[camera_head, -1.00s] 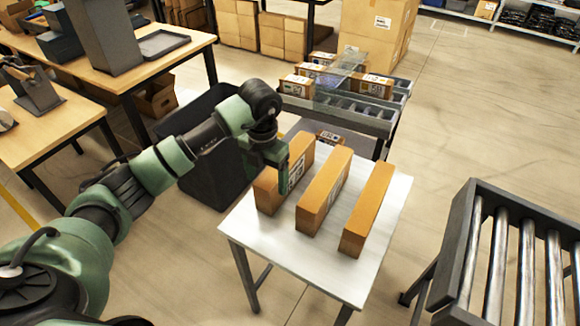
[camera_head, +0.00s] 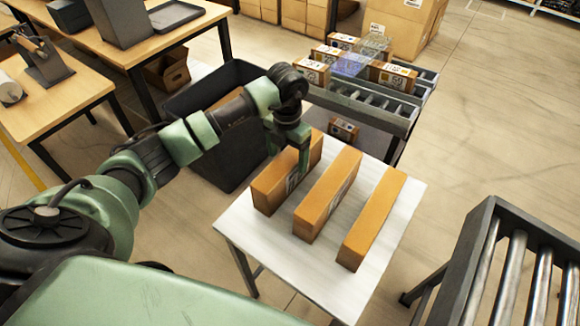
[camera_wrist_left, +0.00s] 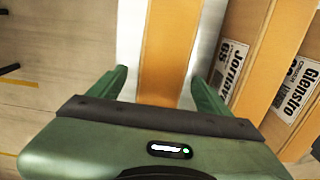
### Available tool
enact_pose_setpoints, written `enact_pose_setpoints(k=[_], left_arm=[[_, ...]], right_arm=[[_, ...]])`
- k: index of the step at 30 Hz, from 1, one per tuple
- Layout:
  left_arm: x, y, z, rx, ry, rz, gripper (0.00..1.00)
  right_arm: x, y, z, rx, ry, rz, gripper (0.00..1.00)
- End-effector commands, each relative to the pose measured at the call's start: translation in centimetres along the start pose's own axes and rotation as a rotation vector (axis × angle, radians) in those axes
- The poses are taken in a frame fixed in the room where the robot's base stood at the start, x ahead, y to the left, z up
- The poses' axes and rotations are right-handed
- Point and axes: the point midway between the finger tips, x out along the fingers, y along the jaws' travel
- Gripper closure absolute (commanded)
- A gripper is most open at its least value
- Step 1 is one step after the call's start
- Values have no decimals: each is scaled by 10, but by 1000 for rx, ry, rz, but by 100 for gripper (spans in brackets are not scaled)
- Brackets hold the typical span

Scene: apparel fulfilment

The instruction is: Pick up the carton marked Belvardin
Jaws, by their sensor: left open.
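Three long brown cartons stand side by side on a white table (camera_head: 258,238): a left carton (camera_head: 272,186), a middle carton (camera_head: 318,205) and a right carton (camera_head: 368,222). My left gripper (camera_head: 300,158) is open at the left carton, with one finger in front of its labelled side. In the left wrist view, my open fingers (camera_wrist_left: 160,76) are on either side of a carton (camera_wrist_left: 166,45), which shows no label there. Two neighbouring cartons carry labels reading roughly "Jornay" (camera_wrist_left: 230,68) and "Glenstro" (camera_wrist_left: 298,90). I cannot read "Belvardin" anywhere. My right gripper is out of view.
A dark bin (camera_head: 226,150) stands behind the table's left side. A grey roller rack (camera_head: 375,113) with small cartons is at the back. A roller conveyor (camera_head: 480,245) stands at the right. Open floor (camera_head: 470,140) lies between them.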

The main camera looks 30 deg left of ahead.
Motion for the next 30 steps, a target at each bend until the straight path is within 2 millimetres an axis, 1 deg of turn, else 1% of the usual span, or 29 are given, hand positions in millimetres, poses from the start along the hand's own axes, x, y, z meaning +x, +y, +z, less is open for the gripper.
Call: enact_pose_setpoints(k=[1,3,6,9,13,17,20,21,23,24,25,26,30], left_arm=[[4,-1,0,-1,5,-1,22],[14,-2,3,-1,5,-2,22],[31,-2,4,0,4,-1,22],[40,-1,5,-1,2,0,22],[45,-1,5,1,-1,1,22],[44,-1,5,1,-1,1,22],[44,-1,5,1,-1,1,47],[44,-1,5,1,-1,1,58],[44,-1,5,1,-1,1,75],[44,-1,5,1,-1,1,86],[44,-1,5,1,-1,1,94],[44,-1,5,1,-1,1,100],[43,-1,6,0,-3,1,100]], right_arm=[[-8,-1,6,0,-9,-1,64],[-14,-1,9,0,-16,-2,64],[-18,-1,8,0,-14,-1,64],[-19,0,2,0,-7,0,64],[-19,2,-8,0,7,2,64],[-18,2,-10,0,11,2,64],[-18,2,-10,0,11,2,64],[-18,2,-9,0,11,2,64],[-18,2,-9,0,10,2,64],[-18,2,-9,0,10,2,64],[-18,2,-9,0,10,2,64],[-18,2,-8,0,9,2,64],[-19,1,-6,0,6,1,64]])
